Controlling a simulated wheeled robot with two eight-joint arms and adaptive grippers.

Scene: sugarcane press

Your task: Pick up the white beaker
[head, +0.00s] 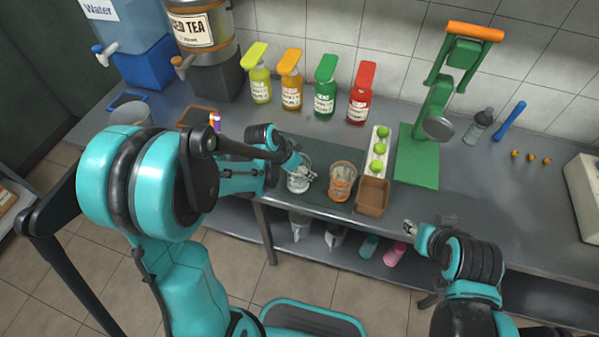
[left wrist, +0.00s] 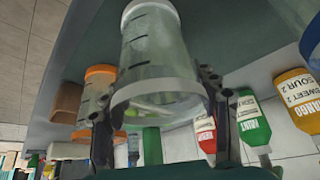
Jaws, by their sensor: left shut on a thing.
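The white beaker (head: 299,184) is clear with a pale rim and stands on the dark green mat on the counter, or just above it; I cannot tell which. My left gripper (head: 297,170) is shut on it. In the left wrist view the white beaker (left wrist: 158,55) sits between the two fingers of my left gripper (left wrist: 160,110), with dark marks on its side. An orange-rimmed beaker (head: 342,182) stands just to its right. My right gripper (head: 412,229) is near the counter's front edge, away from the beakers; its finger opening is too small to tell.
A brown box (head: 372,197) and a white tray of green limes (head: 370,160) are right of the beakers. A green press (head: 420,150) stands farther right. Several syrup bottles, including a green one (head: 325,88), line the back. A drink dispenser (head: 205,45) stands at the left.

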